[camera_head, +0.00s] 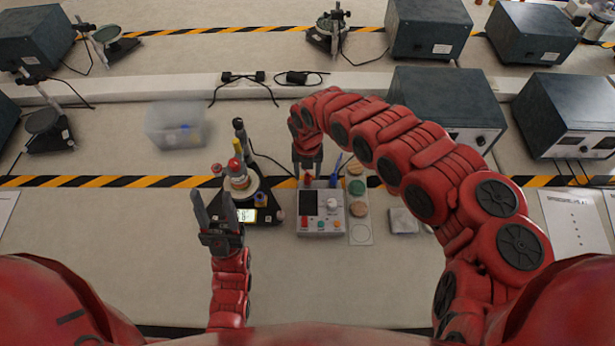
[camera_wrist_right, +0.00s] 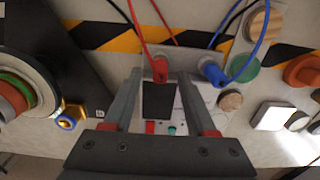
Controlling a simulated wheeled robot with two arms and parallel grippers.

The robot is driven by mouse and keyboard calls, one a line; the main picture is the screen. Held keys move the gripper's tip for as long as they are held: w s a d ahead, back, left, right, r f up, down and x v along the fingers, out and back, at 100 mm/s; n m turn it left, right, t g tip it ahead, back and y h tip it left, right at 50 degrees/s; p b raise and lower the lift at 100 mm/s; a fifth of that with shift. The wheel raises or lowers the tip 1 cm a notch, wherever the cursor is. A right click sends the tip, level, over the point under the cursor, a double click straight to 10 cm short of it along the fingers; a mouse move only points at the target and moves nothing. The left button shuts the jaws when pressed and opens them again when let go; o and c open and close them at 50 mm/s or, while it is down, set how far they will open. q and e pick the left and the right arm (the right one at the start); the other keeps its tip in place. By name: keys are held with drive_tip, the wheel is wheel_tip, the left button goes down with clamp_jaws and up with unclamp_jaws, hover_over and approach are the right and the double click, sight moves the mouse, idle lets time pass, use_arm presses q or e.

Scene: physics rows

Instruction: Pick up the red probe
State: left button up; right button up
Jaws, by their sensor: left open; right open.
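The red probe (camera_head: 308,181) stands at the back left of a small grey meter box (camera_head: 321,222). In the right wrist view the red probe (camera_wrist_right: 160,68) has a red wire and appears between the tips of my right gripper (camera_wrist_right: 158,80). In the head view my right gripper (camera_head: 307,172) points down over the probe and partly hides it. Its jaws are open; I cannot tell whether they touch the probe. A blue probe (camera_wrist_right: 213,73) stands just right of it and shows in the head view (camera_head: 337,165). My left gripper (camera_head: 213,208) is open and empty.
A round-based instrument (camera_head: 240,185) with a lit display stands left of the box. A strip of coloured discs (camera_head: 357,208) lies on its right. A clear bin (camera_head: 176,125) stands further left. Dark equipment boxes (camera_head: 447,105) stand behind. The front table is mostly bare.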

drive_tip(key=shift+w+f, duration=0.1)
drive_tip(key=shift+f, duration=0.9)
clamp_jaws()
